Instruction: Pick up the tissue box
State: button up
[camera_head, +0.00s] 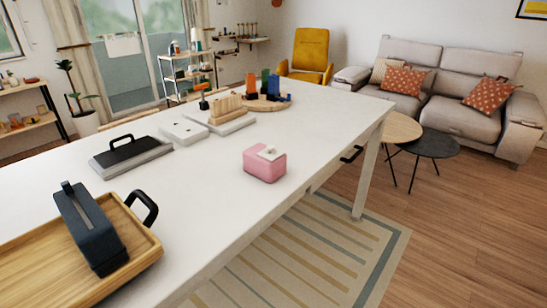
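A pink tissue box (264,166) with a white tissue on its top stands upright on the white table (210,205), close to the table's right long edge. Its top and two sides show, with nothing in front of it. The table around it is bare. My gripper is not in view, so its state and its place relative to the box do not show.
A wooden tray (30,275) with a dark, slotted long object (92,232) stands at the near left. A black-handled flat block (130,154), a white slab with wooden pieces (225,118) and a round wooden board (263,103) stand farther back. Wood floor lies right of the table.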

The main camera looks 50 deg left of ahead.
aim_at(267, 170)
jog(key=u, duration=0.35)
jog(key=i, duration=0.6)
jog(key=u, duration=1)
jog(key=i, duration=0.35)
jog(key=u, duration=0.35)
